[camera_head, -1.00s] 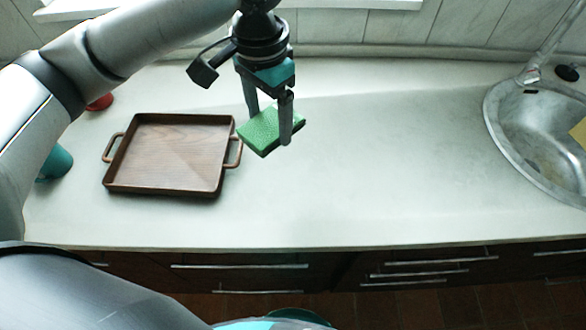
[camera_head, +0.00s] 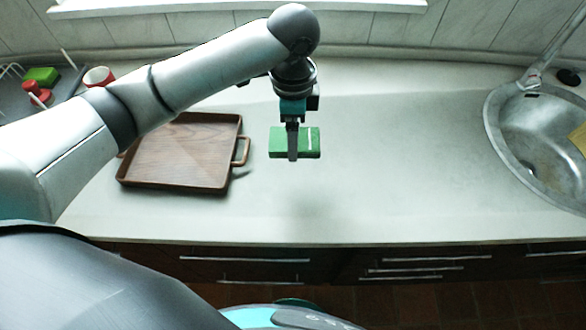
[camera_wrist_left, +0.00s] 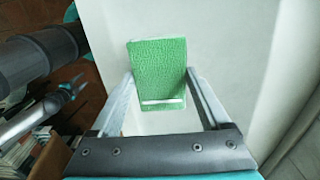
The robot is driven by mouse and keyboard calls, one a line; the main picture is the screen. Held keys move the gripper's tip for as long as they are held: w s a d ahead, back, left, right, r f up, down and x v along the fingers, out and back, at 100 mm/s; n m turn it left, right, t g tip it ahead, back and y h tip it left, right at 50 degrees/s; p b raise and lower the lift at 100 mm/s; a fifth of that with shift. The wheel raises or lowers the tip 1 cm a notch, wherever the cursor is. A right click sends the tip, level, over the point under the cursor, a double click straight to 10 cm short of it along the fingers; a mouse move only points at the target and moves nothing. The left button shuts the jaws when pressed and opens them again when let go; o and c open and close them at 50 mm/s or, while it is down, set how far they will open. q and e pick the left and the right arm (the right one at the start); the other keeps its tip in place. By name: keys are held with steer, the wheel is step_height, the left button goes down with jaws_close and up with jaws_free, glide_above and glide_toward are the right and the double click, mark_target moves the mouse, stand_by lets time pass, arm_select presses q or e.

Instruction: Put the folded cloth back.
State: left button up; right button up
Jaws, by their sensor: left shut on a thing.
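The folded cloth (camera_head: 308,143) is a green textured rectangle with a white stripe near one end. My left gripper (camera_head: 292,155) is shut on it and holds it above the counter, to the right of the wooden tray. In the left wrist view the cloth (camera_wrist_left: 158,70) sits between the two fingers of the gripper (camera_wrist_left: 160,85), with pale counter behind it.
A brown wooden tray (camera_head: 185,153) with side handles lies empty on the counter (camera_head: 400,190), partly behind my left arm. A red-and-white cup (camera_head: 98,77), red items and another green block (camera_head: 42,75) stand at the far left. A metal sink (camera_head: 530,130) is at the right.

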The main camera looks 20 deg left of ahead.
mark_target(293, 177)
arm_select(q)
step_height(293, 177, down, 12)
steer(key=shift+f+b, duration=0.15)
steer(key=shift+b, duration=0.85)
steer(key=shift+f, duration=0.15)
steer(key=o, duration=1.2)
steer(key=shift+c, duration=0.2)
step_height(293, 177, up, 12)
steer(key=shift+r+p, duration=0.2)
steer(key=shift+p, duration=0.95)
